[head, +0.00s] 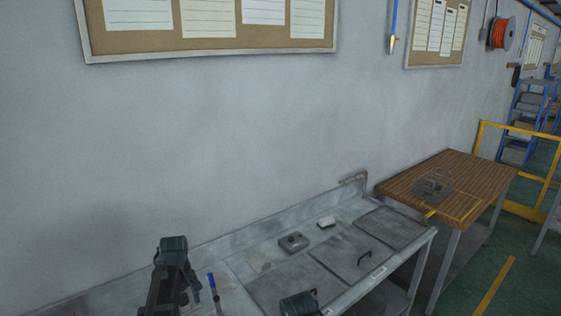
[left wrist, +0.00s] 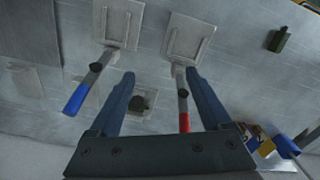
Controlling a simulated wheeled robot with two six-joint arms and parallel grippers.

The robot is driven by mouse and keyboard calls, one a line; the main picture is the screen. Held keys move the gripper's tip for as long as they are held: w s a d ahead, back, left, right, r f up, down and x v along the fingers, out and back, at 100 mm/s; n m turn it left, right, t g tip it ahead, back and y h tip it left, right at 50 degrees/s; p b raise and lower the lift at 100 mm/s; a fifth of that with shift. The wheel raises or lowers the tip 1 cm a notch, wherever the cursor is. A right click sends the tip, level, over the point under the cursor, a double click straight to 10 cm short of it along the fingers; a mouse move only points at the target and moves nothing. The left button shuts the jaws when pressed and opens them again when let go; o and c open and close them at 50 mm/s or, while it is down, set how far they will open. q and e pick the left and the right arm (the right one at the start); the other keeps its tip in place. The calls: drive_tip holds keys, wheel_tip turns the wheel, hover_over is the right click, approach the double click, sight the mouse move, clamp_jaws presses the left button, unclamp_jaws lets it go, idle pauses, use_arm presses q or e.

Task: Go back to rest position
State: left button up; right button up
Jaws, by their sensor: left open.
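My left gripper (left wrist: 160,74) is open in the left wrist view. Its two blue fingers are spread and nothing is held between them. A tool with a blue handle (left wrist: 75,98) lies on the grey surface to the left of the fingers. A tool with a red handle (left wrist: 184,121) shows between the fingers, near the right one; whether it touches cannot be told. In the head view a dark part of my left arm rises at the lower left. My right gripper is not clearly in view.
A grey metal bench (head: 235,243) with flat lids and a small dark block (head: 293,243) runs along the wall. A wooden table (head: 455,174) with a wire basket (head: 433,185) stands beyond it. A yellow rail (head: 523,210) is at the right.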

use_arm(q)
drive_tip(key=s+d+f+m+b, duration=0.3)
drive_tip(key=s+d+m, duration=0.4)
drive_tip(key=s+d, duration=0.2)
drive_tip(key=s+d+f+m+y+b, duration=0.1)
drive_tip(key=s+d+f+m+b, duration=0.3)
drive_tip(key=s+d+m, duration=0.4)
drive_tip(key=s+d, duration=0.1)
drive_tip(key=d, duration=0.4)
drive_tip(key=shift+s+d+f, duration=0.15)
drive_tip(key=shift+s+f, duration=0.05)
drive_tip(key=shift+f, duration=0.1)
use_arm(e)
wheel_tip(320, 180, down, 8)
drive_tip(key=shift+w+r, duration=0.2)
drive_tip(key=shift+w, duration=0.05)
use_arm(q)
drive_tip(key=shift+c, duration=0.2)
